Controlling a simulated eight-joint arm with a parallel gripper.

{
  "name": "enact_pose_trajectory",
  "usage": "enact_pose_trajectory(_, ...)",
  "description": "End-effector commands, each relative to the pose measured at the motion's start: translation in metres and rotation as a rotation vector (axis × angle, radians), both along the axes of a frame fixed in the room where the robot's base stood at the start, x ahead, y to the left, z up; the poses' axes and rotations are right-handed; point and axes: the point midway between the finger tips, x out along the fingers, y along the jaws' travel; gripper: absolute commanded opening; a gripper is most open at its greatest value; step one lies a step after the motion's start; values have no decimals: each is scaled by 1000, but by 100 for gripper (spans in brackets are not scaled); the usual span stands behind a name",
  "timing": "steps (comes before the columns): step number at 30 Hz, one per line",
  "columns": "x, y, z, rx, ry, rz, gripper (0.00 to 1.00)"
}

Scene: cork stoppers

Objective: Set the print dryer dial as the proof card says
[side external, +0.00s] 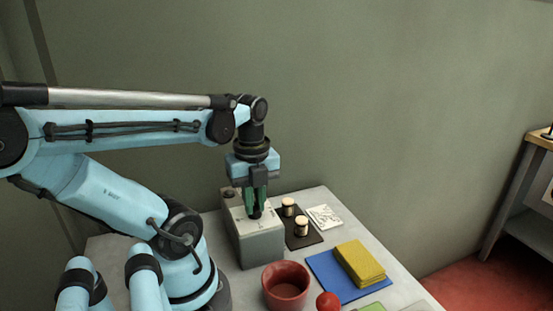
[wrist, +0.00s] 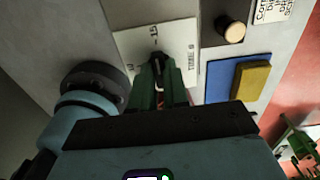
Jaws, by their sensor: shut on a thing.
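The print dryer (side external: 258,247) is a grey box on the table with a white dial plate (wrist: 183,35) on top, printed with small marks I cannot read fully. Its dial (wrist: 156,57) is a small dark knob, mostly hidden by my fingers. My gripper (side external: 256,211) points straight down with its green fingers shut on the dial; it also shows in the wrist view (wrist: 157,72). The proof card (side external: 324,216) is white with dark print and lies behind the dryer to the right. Its edge shows in the wrist view (wrist: 272,10), too cut off to read.
A yellow cloth (side external: 360,263) lies on a blue mat (side external: 325,272). A red bowl (side external: 286,290) and a red ball (side external: 328,301) sit in front.

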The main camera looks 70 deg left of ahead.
Motion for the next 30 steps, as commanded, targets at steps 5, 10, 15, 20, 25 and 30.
enact_pose_trajectory(5, 0, 0, -1, 1, -1, -27, 0)
enact_pose_trajectory(10, 0, 0, -1, 1, -1, -33, 0)
enact_pose_trajectory(15, 0, 0, -1, 1, -1, -34, 0)
enact_pose_trajectory(20, 0, 0, -1, 1, -1, -33, 29)
enact_pose_trajectory(25, 0, 0, 0, 1, -1, -32, 40)
enact_pose_trajectory(30, 0, 0, 0, 0, 0, -31, 40)
